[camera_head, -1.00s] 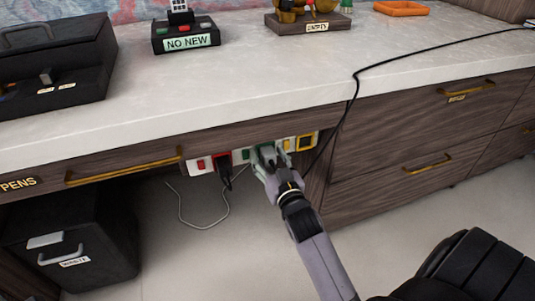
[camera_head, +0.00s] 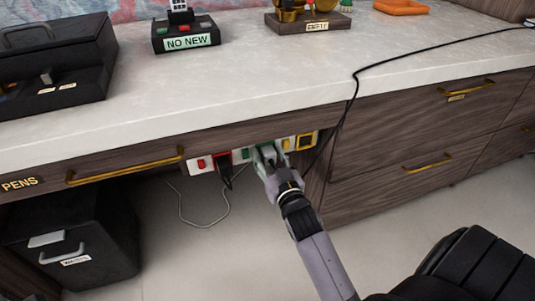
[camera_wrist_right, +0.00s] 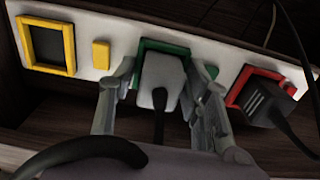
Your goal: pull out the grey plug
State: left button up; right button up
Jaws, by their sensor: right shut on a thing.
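The grey plug (camera_wrist_right: 160,82) sits at the green-framed socket of the white power strip (camera_wrist_right: 119,38) in the right wrist view, with its dark cord hanging down. My right gripper (camera_wrist_right: 163,85) has a finger on each side of the plug and is shut on it. In the head view, my right gripper (camera_head: 267,158) reaches up to the strip (camera_head: 207,162) under the desk edge and mostly hides the plug. I cannot tell whether the plug is fully seated. My left gripper is not in view.
A black plug (camera_wrist_right: 268,103) is in the red-framed socket, beside the grey one. The yellow-framed socket (camera_wrist_right: 46,44) is empty. The desk edge (camera_head: 200,125) overhangs the strip.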

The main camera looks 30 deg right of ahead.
jog(key=shift+c, duration=1.2)
jog(key=o, duration=1.5)
jog(key=v, duration=1.2)
